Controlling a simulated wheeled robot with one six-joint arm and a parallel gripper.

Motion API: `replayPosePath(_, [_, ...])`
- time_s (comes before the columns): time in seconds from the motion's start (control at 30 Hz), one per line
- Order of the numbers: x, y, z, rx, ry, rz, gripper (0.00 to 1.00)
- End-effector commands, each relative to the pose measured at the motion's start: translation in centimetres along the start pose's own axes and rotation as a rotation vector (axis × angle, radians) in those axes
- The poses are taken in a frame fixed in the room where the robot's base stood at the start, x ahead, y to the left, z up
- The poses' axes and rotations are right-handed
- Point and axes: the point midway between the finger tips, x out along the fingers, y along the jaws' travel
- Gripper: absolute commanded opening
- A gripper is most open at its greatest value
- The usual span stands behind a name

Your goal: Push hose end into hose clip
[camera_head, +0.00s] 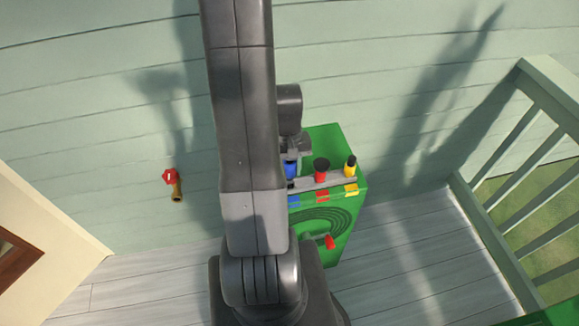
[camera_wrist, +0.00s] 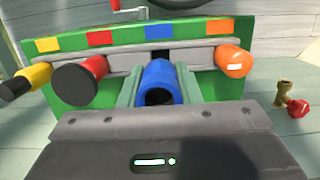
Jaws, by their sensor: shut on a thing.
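My gripper (camera_wrist: 159,78) is shut on the blue hose end (camera_wrist: 160,92), a short tube with its dark open mouth toward the wrist camera. The head view also shows the blue hose end (camera_head: 291,169), partly behind my arm. The clip rail (camera_wrist: 118,60) is a grey bar along the green hose box (camera_wrist: 195,27). The blue hose end is at a dark gap in the rail, below the blue label (camera_wrist: 158,31). I cannot tell whether it is seated in the clip or just in front of it.
Yellow (camera_wrist: 28,82), red (camera_wrist: 80,76) and orange (camera_wrist: 235,61) hose ends sit along the rail, close beside my gripper. A red crank (camera_head: 330,242) sticks out of the box. A brass tap with a red handle (camera_head: 170,177) is on the wall. A railing (camera_head: 500,235) stands right.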

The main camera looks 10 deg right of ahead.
Motion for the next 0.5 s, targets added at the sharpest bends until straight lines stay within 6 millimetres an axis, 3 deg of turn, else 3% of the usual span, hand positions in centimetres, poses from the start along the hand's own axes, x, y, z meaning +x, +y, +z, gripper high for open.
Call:
replayPosePath(0.03, [0.9,0.0,-0.1,0.000,0.000,0.000,0.07])
replayPosePath(0.2, [1.9,0.0,-0.3,0.000,0.000,0.000,0.07])
replayPosePath(0.5, [1.9,0.0,-0.3,0.000,0.000,0.000,0.07])
